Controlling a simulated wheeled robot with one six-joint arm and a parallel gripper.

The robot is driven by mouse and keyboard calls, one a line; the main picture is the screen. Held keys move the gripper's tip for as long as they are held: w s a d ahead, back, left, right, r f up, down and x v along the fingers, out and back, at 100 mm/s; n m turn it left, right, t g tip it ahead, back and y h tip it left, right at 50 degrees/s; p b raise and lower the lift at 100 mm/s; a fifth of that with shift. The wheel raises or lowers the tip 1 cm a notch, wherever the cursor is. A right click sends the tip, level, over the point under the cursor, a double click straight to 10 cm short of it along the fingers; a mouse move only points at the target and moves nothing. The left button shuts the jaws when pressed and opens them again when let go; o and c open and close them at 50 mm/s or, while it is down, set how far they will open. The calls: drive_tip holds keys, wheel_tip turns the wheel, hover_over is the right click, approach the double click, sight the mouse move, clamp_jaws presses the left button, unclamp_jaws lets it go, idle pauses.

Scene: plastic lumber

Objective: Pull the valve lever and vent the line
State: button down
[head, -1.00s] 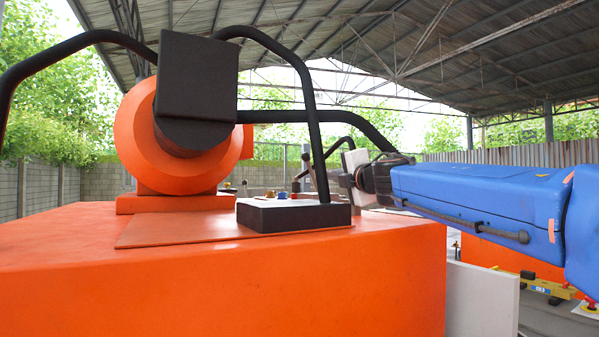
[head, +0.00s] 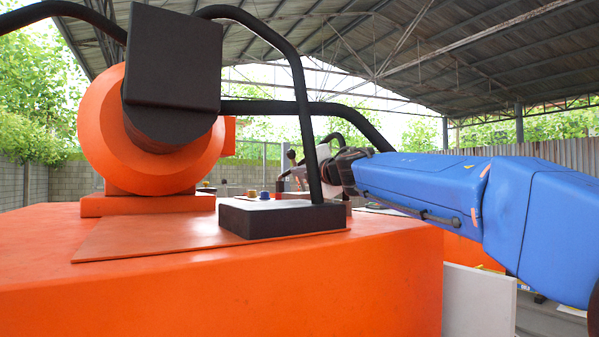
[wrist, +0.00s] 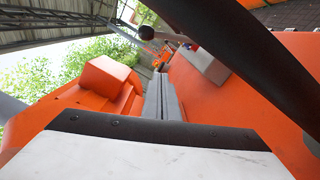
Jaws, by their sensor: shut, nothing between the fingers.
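A lever with a dark round knob (head: 291,155) stands behind the black pipe and control box in the head view. In the wrist view a lever with a black knob (wrist: 146,32) lies near the top, with its shaft running right toward a pale block. My gripper (head: 293,174) is beyond the black control box, partly hidden by the black pipe and close to the lever in the picture. In the wrist view its grey fingers (wrist: 163,90) are together and empty, pointing toward the lever with a visible gap. I cannot tell the exact depth between them.
An orange machine (head: 220,285) fills the foreground, with an orange drum (head: 95,125) and black control box (head: 285,220) on top. Curved black pipes (head: 300,90) cross in front of my gripper; a dark bar (wrist: 255,60) crosses close to the wrist camera.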

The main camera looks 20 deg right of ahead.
drive_tip(key=w+d+r, duration=0.1)
drive_tip(key=w, duration=0.8)
drive_tip(key=shift+w+r, duration=0.35)
drive_tip(key=shift+d, duration=0.1)
